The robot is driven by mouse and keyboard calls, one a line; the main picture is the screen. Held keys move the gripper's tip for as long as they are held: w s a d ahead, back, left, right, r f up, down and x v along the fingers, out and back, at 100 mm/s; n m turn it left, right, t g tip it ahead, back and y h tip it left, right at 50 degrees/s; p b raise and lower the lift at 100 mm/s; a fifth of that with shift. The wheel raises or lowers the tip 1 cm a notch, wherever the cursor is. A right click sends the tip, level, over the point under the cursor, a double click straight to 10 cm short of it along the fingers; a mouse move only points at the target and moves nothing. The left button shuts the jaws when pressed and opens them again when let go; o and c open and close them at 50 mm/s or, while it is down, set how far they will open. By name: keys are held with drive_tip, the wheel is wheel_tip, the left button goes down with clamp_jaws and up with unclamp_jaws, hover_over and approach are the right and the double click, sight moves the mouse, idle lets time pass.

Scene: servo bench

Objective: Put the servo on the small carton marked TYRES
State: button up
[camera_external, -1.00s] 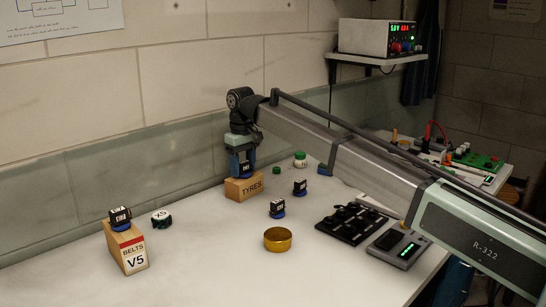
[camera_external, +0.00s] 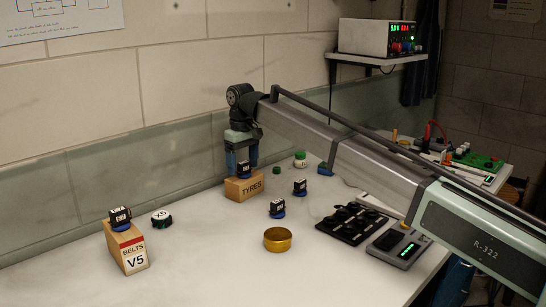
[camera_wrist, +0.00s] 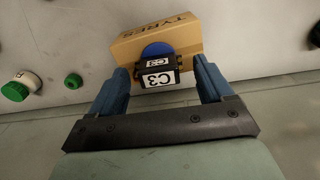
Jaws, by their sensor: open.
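A black servo labelled C3 (camera_wrist: 158,75) with a blue round part rests on the small carton marked TYRES (camera_wrist: 190,36). In the external view the servo (camera_external: 243,172) is partly hidden by a finger, on top of the carton (camera_external: 246,190). My gripper (camera_wrist: 163,80) is open, with one blue finger on each side of the servo and visible gaps between. In the external view my gripper (camera_external: 241,163) points down just over the carton.
A BELTS carton (camera_external: 133,259) with another servo (camera_external: 120,218) on top stands front left, beside an X5 part (camera_external: 161,218). Two servos (camera_external: 277,208) (camera_external: 300,187), a brass bowl (camera_external: 278,239), a black tray (camera_external: 350,223) and a green-capped bottle (camera_external: 300,159) are right.

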sight(243, 162)
wheel_tip(243, 162, up, 11)
idle(0.4)
drive_tip(key=shift+d, duration=0.1)
